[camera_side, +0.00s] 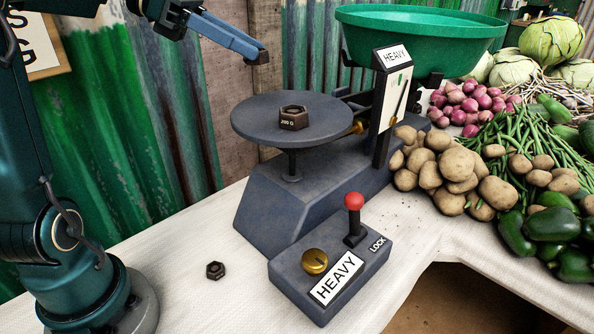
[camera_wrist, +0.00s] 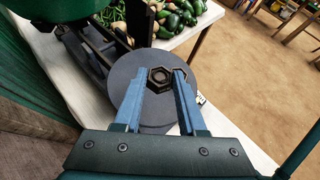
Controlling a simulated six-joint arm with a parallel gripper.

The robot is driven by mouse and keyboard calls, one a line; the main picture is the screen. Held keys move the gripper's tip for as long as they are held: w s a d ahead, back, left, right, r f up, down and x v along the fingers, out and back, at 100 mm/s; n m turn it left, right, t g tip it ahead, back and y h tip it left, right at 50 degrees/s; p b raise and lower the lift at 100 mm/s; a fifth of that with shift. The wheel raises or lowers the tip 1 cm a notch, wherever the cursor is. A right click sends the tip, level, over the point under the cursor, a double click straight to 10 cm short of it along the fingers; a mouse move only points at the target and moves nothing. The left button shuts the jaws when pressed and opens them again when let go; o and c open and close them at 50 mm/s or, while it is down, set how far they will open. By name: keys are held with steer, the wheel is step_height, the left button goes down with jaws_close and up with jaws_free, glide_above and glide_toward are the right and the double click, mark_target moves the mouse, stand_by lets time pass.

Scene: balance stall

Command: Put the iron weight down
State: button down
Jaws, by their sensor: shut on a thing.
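My gripper (camera_side: 257,56) is in the air above and left of the scale's round grey pan (camera_side: 250,128). Its blue fingers (camera_wrist: 161,76) are shut on a dark iron weight (camera_wrist: 160,77), seen between their tips in the wrist view. In the side view only a dark piece shows at the fingertips, so its shape is unclear there. Another iron hexagonal weight (camera_side: 293,118), marked 200 G, sits on the pan, apart from my gripper. A smaller dark hexagonal weight (camera_side: 215,270) lies on the white table.
A grey box (camera_side: 328,273) with a red-knobbed lever (camera_side: 354,203), a brass button and HEAVY and LOCK labels stands before the scale. A green bowl (camera_side: 420,30) is behind. Potatoes (camera_side: 455,165) and other vegetables crowd the right. The table at front left (camera_side: 180,240) is mostly clear.

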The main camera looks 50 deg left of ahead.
mark_target(248, 110)
steer(key=shift+f, duration=3.6)
steer(key=shift+f, duration=0.1)
steer(key=shift+c, duration=2.4)
jaws_free()
steer(key=v, duration=0.7)
steer(key=shift+r, duration=0.25)
steer(key=shift+s+a, duration=0.15)
